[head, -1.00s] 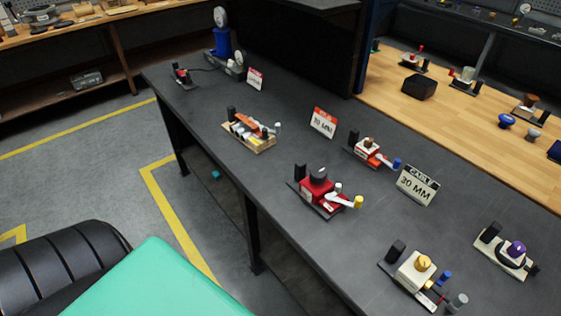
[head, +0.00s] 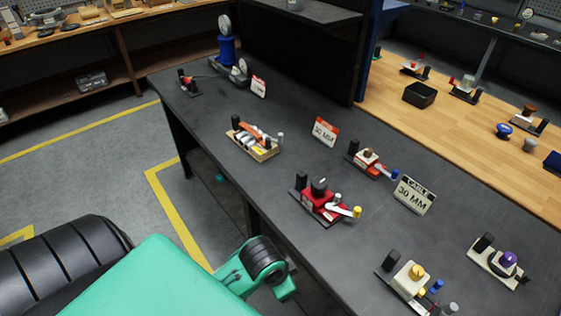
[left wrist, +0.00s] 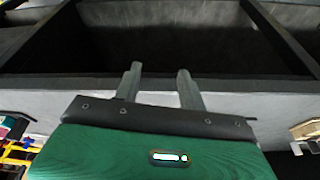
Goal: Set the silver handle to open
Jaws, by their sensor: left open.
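Several valve devices stand on the dark table (head: 290,190). The red device (head: 318,200) has a pale lever (head: 341,210) with a yellow tip. The orange device (head: 368,163) has a pale lever with a blue tip. The cream device (head: 408,278) has a yellow knob and blue and grey tips. The wooden-based device (head: 262,153) has a pale grey post at its right end. I cannot tell which part is the silver handle. My left gripper (left wrist: 159,84) is open and empty in the left wrist view, apart from any device. My right gripper is out of view.
Signs reading 30 MM stand on the table, one red-topped (head: 325,131) and one black-topped (head: 413,195). A purple-knobbed device (head: 506,260) is at the right. A blue pump-like device (head: 226,47) stands at the far end. Behind is a wooden bench (head: 460,125).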

